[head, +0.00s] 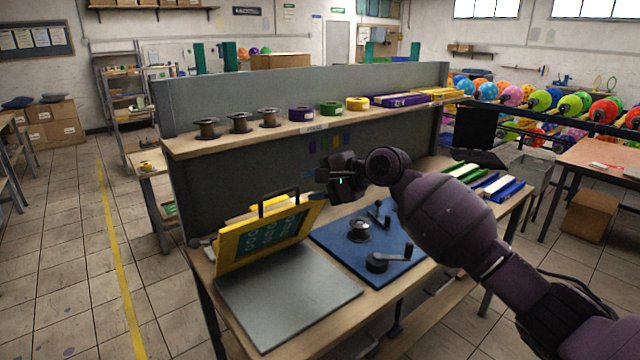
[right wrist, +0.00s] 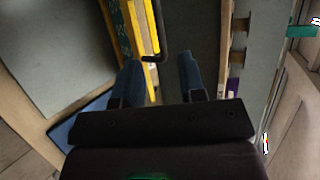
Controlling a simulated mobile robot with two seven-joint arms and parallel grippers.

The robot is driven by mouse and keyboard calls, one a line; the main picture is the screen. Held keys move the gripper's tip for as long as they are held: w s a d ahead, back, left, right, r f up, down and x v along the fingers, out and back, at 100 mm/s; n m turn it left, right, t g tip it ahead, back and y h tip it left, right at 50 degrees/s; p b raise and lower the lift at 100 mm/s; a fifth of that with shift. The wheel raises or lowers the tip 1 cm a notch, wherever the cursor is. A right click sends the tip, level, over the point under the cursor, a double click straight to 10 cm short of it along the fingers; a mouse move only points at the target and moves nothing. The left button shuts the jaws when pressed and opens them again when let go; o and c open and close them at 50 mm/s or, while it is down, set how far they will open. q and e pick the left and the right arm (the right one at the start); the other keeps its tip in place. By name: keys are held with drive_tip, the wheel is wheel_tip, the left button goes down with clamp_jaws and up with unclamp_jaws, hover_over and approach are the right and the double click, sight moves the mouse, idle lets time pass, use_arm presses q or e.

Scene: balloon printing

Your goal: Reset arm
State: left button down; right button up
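My right gripper (head: 322,182) hangs in the air above the workbench, to the right of the yellow-framed screen (head: 268,236). In the right wrist view its two blue-grey fingers (right wrist: 160,72) stand apart with nothing gripped between them. The screen is raised and tilted over the grey plate (head: 290,305). Its black handle (head: 279,193) sticks up from the top edge, apart from my gripper. In the right wrist view the handle (right wrist: 157,30) shows beyond the fingertips. My left gripper is not in view.
A blue board (head: 335,237) with dark crank-like parts (head: 388,260) lies beside the plate. A shelf (head: 205,145) with spools and tape rolls runs along the back panel. Green, white and blue bars (head: 495,185) lie at the bench's right end. Floor to the left is clear.

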drive_tip(key=shift+s+d+r, duration=0.2)
drive_tip(key=shift+s+d, duration=0.1)
drive_tip(key=shift+d, duration=0.15)
wheel_tip(320, 180, up, 5)
drive_tip(key=w+n+t, duration=0.1)
drive_tip(key=n+t, duration=0.4)
drive_tip(key=n, duration=0.4)
drive_tip(key=s+d+f+n+t+h, duration=0.25)
drive_tip(key=s+d+f, duration=0.45)
drive_tip(key=f, duration=0.4)
drive_tip(key=s+d+f+n+t+h, duration=0.1)
drive_tip(key=s+d+f+t+h, duration=0.25)
drive_tip(key=s+d+f, duration=0.55)
drive_tip(key=s+d+f+m+g+h, duration=0.1)
drive_tip(key=s+d+f+g+h, duration=0.1)
drive_tip(key=s+f, duration=0.9)
drive_tip(key=s+d+f+m+g+h, duration=0.2)
drive_tip(key=s+d+f, duration=0.5)
drive_tip(key=s+f, duration=0.5)
drive_tip(key=shift+s+d+f+g+h, duration=0.25)
drive_tip(key=shift+f+g+h, duration=0.35)
drive_tip(key=shift+g+h, duration=0.25)
